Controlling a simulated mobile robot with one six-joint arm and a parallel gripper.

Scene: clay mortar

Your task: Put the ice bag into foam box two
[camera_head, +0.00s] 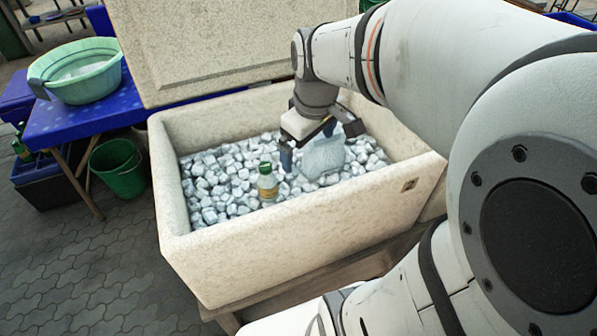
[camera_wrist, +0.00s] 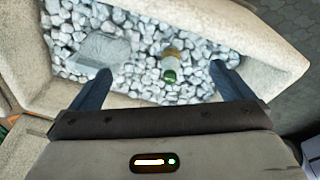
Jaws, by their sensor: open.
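My gripper (camera_head: 306,150) is open and empty, pointing down inside the box beside the bag. In the wrist view, its blue fingers (camera_wrist: 160,82) are spread wide. The bag lies beyond the left finger, apart from it as far as I can tell.
A green-capped bottle (camera_head: 267,184) stands in the ice, and it shows between the fingers in the wrist view (camera_wrist: 172,62). The box's lid (camera_head: 205,45) stands behind it. A blue table (camera_head: 85,118) with a green basin (camera_head: 85,75) and a green bucket (camera_head: 118,168) are at left.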

